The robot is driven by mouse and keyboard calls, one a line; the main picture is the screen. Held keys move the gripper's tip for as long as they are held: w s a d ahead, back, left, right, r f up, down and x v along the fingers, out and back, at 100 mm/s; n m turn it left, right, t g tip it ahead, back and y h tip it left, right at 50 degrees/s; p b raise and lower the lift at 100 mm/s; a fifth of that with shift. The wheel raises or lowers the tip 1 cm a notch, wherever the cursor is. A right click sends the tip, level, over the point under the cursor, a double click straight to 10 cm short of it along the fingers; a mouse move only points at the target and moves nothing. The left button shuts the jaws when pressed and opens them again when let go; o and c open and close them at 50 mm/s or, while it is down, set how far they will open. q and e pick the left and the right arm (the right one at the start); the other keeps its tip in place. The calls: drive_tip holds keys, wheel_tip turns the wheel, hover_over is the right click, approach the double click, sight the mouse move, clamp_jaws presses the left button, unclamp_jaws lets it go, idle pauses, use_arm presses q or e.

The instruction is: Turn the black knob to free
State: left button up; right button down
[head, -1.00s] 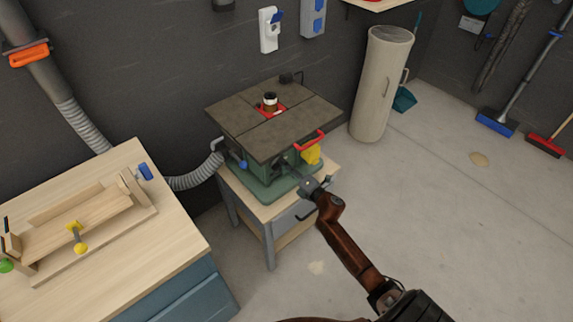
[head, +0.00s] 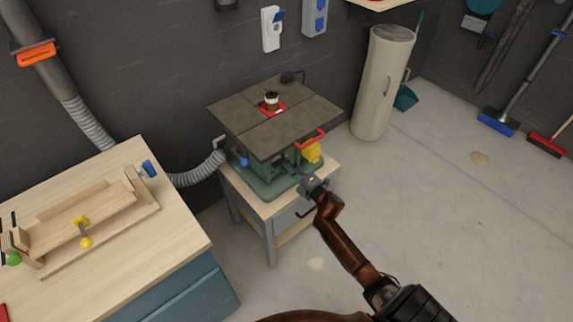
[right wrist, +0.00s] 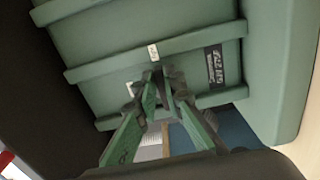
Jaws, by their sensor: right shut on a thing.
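The green machine (head: 278,170) with a dark flat top (head: 250,122) stands on a small wooden-topped stand. My right gripper (head: 303,178) is at the front of its green body, below the table edge. In the right wrist view, its two fingers (right wrist: 164,78) come together in front of the ribbed green housing (right wrist: 140,40). They are shut on a small dark thing, apparently the black knob, which is mostly hidden between the fingertips. Its marking and turned position cannot be read. My left gripper is not in view.
A red handle (head: 309,139) and a yellow part (head: 312,152) are close above the right gripper. A grey hose (head: 197,172) joins the machine's left side. A workbench (head: 150,240) with a wooden jig stands at left. The floor at right is mostly clear.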

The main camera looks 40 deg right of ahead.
drive_tip(key=c, duration=2)
unclamp_jaws()
drive_tip(key=s, duration=0.8)
drive_tip(key=s+d, duration=0.1)
drive_tip(key=s, duration=0.3)
